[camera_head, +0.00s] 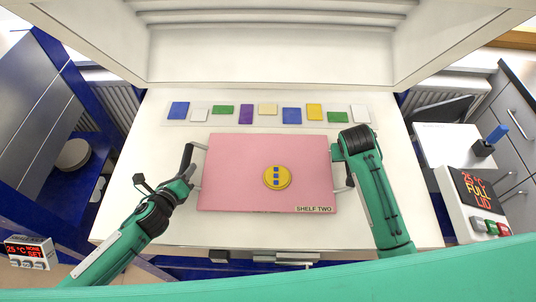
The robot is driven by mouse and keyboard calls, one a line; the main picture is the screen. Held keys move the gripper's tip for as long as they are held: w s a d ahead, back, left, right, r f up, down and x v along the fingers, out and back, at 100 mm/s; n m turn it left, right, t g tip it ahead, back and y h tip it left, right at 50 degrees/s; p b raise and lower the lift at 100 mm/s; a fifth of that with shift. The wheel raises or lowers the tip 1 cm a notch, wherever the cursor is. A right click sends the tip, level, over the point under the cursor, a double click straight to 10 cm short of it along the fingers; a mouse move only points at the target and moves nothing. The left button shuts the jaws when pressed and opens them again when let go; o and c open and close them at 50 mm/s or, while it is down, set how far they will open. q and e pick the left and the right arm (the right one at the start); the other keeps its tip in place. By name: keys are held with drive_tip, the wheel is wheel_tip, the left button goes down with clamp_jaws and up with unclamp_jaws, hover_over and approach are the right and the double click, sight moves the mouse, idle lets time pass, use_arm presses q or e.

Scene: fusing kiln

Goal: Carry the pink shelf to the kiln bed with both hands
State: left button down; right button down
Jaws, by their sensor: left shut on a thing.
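The pink shelf (235,160) is a flat pink board marked SHELF TWO at its near right corner, with pale handles at its left and right edges. A yellow disc (268,184) with blue squares lies on it, right of the middle. My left gripper (189,168) is at the shelf's left edge, shut on the left handle (199,146). My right gripper (337,154) is at the right edge by the right handle; the wrist hides its fingers. Whether the shelf rests on the white surface or hangs just above it cannot be told. Which surface is the kiln bed is unclear.
The white surface (130,190) extends around the shelf. A row of coloured tiles on a pale strip (235,121) lies behind it. A white ribbed structure (270,55) stands at the back. A control box (482,200) reading 25 °C FULL LID stands at the right.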

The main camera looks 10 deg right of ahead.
use_arm(q)
drive_tip(key=shift+a+f+b, duration=0.1)
drive_tip(key=shift+f+b, duration=0.4)
drive_tip(key=shift+f, duration=0.1)
use_arm(e)
drive_tip(key=shift+d+f, duration=0.1)
drive_tip(key=shift+f, duration=0.45)
use_arm(q)
drive_tip(key=c, duration=1.2)
unclamp_jaws()
drive_tip(key=shift+r, duration=0.1)
use_arm(e)
drive_tip(key=c, duration=1.2)
unclamp_jaws()
drive_tip(key=shift+s+r, duration=0.1)
use_arm(q)
drive_tip(key=shift+o, duration=0.2)
drive_tip(key=shift+s, duration=0.1)
use_arm(e)
drive_tip(key=shift+o, duration=0.2)
use_arm(q)
drive_tip(key=shift+r, duration=0.1)
use_arm(e)
drive_tip(key=shift+r, duration=0.1)
